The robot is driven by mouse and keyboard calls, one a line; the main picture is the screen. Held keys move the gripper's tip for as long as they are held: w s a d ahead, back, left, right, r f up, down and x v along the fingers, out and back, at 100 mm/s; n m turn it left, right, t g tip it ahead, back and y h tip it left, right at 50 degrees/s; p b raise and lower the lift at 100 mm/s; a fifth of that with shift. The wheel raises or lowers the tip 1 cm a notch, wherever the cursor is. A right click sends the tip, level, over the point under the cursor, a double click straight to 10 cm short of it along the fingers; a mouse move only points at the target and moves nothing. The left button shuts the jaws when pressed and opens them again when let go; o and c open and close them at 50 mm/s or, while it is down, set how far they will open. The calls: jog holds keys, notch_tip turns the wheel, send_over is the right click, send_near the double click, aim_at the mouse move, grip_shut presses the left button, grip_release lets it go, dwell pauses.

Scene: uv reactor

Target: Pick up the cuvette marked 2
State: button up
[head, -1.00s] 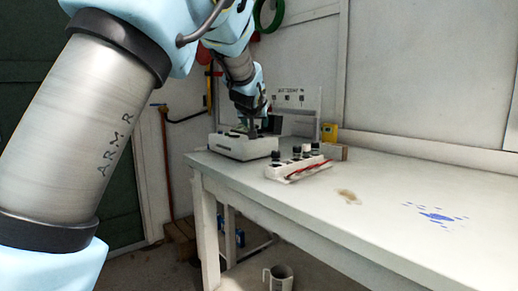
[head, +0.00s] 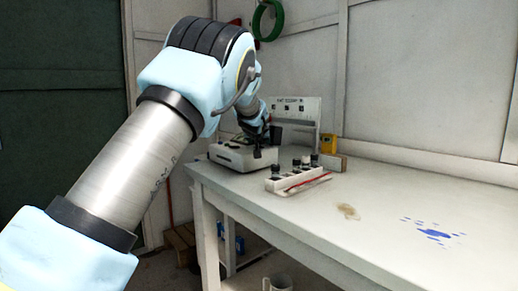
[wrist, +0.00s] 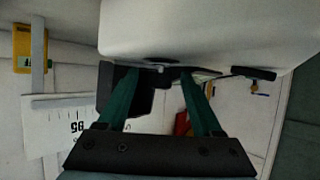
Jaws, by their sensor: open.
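Several black-capped cuvettes (head: 314,160) stand in a white rack (head: 299,182) on the bench in the head view. Their marks are too small to read, so I cannot tell which is 2. My gripper (wrist: 162,72) shows in the wrist view as two green fingers, open and spread apart, with no cuvette seen between them. In the head view it is small and dark, at the white device (head: 243,158), to the left of the rack. The device's white body also fills the top of the wrist view (wrist: 210,30). I cannot tell whether the fingers touch it.
A red stick-like thing (head: 307,181) lies along the rack's front. A yellow box (head: 328,144) and a white panel (head: 298,112) stand behind. The bench (head: 400,195) is clear to the right, apart from a brown stain and blue spots. A mug (head: 278,284) is below.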

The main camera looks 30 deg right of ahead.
jog(key=shift+c, duration=0.2)
grip_shut()
dwell(0.3)
